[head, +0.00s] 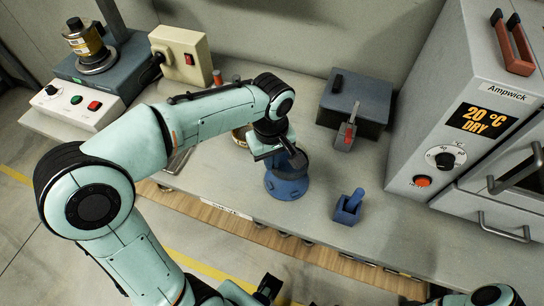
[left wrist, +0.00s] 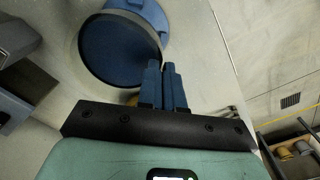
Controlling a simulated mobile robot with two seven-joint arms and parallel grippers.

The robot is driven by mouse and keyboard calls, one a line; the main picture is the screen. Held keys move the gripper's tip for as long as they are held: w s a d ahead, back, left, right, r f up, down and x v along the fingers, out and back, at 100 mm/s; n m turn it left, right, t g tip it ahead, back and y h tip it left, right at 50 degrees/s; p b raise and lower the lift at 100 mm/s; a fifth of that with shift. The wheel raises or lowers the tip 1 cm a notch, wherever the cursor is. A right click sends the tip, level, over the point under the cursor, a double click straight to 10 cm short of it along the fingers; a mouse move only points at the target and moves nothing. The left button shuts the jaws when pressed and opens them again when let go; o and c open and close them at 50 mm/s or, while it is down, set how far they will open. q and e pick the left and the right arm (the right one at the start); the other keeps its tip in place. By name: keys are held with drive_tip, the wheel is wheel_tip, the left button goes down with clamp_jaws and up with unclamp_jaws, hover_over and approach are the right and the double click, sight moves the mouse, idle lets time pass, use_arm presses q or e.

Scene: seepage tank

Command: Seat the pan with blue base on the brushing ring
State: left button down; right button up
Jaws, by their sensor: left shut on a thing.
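My left gripper (head: 289,155) reaches down over the bench from the left arm. In the left wrist view its two dark blue fingers (left wrist: 165,85) are shut at the rim of a round pan (left wrist: 118,48) with a grey wall and a dark blue base. In the head view the gripper mostly hides the pan. A blue round stand with a flared foot (head: 287,186), which looks like the brushing ring, is directly below the gripper. Blue also shows past the pan's rim in the left wrist view (left wrist: 147,13). I cannot tell whether pan and ring touch. My right gripper is not clearly seen.
A small blue holder (head: 347,210) stands right of the stand. A dark box (head: 354,101) is behind it, and a grey oven (head: 452,125) fills the right. A brass-coloured round rim (head: 240,137) is partly hidden behind my arm.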

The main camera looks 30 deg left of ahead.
use_arm(q)
wheel_tip(320, 180, down, 4)
drive_tip(key=b, duration=0.3)
drive_tip(key=shift+f+b, duration=0.65)
drive_tip(key=shift+f, duration=0.25)
idle(0.8)
drive_tip(key=shift+f+b, duration=0.6)
drive_tip(key=shift+f, duration=0.35)
drive_tip(key=c, duration=1.2)
unclamp_jaws()
